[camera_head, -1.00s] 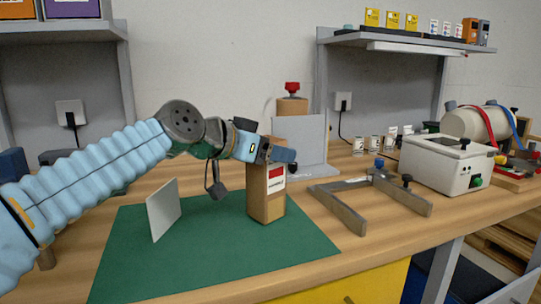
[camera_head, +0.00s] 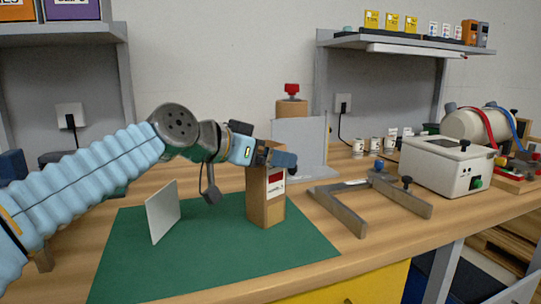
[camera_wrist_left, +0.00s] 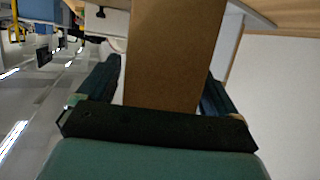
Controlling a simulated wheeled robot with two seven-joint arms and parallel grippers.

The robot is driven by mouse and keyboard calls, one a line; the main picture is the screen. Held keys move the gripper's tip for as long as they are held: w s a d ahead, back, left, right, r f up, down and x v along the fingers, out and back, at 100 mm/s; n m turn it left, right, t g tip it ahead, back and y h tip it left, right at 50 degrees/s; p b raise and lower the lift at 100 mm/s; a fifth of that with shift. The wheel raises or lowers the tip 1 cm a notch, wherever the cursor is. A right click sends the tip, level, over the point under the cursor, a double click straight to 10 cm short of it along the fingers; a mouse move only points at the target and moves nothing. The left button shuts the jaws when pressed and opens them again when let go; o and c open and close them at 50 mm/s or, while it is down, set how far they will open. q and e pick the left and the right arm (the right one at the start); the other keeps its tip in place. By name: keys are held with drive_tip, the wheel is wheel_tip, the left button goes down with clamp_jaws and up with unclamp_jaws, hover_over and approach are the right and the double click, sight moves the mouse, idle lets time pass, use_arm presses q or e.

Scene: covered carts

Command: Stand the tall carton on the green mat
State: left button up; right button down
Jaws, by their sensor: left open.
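The tall carton (camera_head: 266,205), brown with a red and white label, stands upright on the green mat (camera_head: 215,255), near the mat's right side. My left gripper (camera_head: 275,158) is open around the upper part of the carton. In the left wrist view the carton (camera_wrist_left: 172,50) fills the space between the two fingers of the gripper (camera_wrist_left: 160,88). The fingers hide part of the carton's top in the head view. My right gripper is not in view.
A thin white panel (camera_head: 163,212) stands upright on the mat, left of the carton. A grey U-shaped frame (camera_head: 345,212) lies right of the mat. A grey upright plate (camera_head: 300,145) stands behind the carton. A white box device (camera_head: 447,165) is farther right. The mat's front part is clear.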

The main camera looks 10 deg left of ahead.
use_arm(q)
drive_tip(key=b+v, duration=0.1)
drive_tip(key=v, duration=1)
drive_tip(key=shift+a, duration=0.1)
